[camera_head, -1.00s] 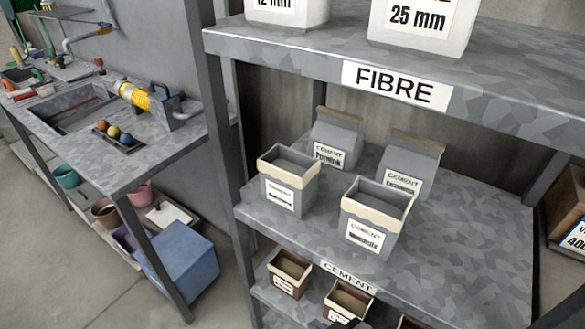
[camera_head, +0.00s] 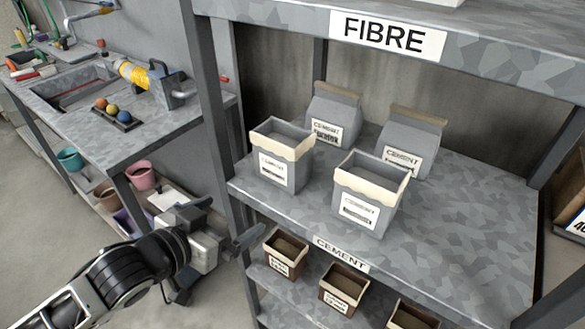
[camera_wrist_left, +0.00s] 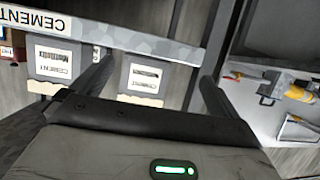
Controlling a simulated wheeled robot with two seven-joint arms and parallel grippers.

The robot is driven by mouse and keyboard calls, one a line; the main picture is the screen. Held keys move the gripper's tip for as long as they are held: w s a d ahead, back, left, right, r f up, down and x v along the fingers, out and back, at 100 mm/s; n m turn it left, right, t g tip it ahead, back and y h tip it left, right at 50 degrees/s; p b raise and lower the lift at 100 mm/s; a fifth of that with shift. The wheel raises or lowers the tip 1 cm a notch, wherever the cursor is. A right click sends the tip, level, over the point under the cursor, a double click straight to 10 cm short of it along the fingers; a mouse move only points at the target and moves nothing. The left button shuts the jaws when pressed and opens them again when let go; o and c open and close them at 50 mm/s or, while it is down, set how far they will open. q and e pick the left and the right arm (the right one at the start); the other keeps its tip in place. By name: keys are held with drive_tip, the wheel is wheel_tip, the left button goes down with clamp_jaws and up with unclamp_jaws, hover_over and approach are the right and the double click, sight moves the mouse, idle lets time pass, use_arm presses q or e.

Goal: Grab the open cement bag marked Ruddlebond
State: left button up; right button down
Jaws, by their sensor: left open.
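Two open grey cement bags with cream folded rims stand upright at the front of the middle shelf: a left one (camera_head: 283,158) and a right one (camera_head: 367,195). Their brand names are too blurred to read surely, so I cannot tell which is Ruddlebond. Both also show upside down in the left wrist view, the right one (camera_wrist_left: 53,72) and the left one (camera_wrist_left: 144,80). My left gripper (camera_head: 222,262) is open and empty, below and left of the left bag, outside the shelf's front edge. Its two dark fingers (camera_wrist_left: 155,72) are spread in the wrist view. My right gripper is out of view.
Two closed cement bags (camera_head: 333,115) (camera_head: 410,142) stand behind the open ones. The fibre shelf (camera_head: 500,50) lies above. Brown open containers (camera_head: 343,287) stand on the lower shelf. A shelf post (camera_head: 212,100) rises left of the bags. A workbench (camera_head: 90,150) stands at left.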

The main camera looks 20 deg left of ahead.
use_arm(q)
approach(273, 166)
drive_tip(key=s+a+f, duration=0.2)
drive_tip(key=s, duration=0.1)
drive_tip(key=shift+m+t+h, duration=0.3)
drive_tip(key=shift+m+h, duration=0.1)
drive_tip(key=shift+h, duration=0.2)
drive_tip(key=b+x, duration=0.2)
drive_tip(key=x, duration=0.1)
drive_tip(key=r+b+x, duration=0.1)
drive_tip(key=b+x, duration=0.5)
drive_tip(key=x, duration=0.1)
drive_tip(key=shift+w+d+r, duration=0.15)
drive_tip(key=shift+w+d, duration=0.05)
drive_tip(key=shift+d, duration=0.1)
drive_tip(key=x, duration=0.5)
drive_tip(key=shift+w+r, duration=0.25)
drive_tip(key=shift+w, duration=0.05)
drive_tip(key=shift+w+d+f, duration=0.1)
drive_tip(key=shift+w, duration=0.1)
drive_tip(key=c, duration=1.2)
drive_tip(key=shift+o, duration=0.2)
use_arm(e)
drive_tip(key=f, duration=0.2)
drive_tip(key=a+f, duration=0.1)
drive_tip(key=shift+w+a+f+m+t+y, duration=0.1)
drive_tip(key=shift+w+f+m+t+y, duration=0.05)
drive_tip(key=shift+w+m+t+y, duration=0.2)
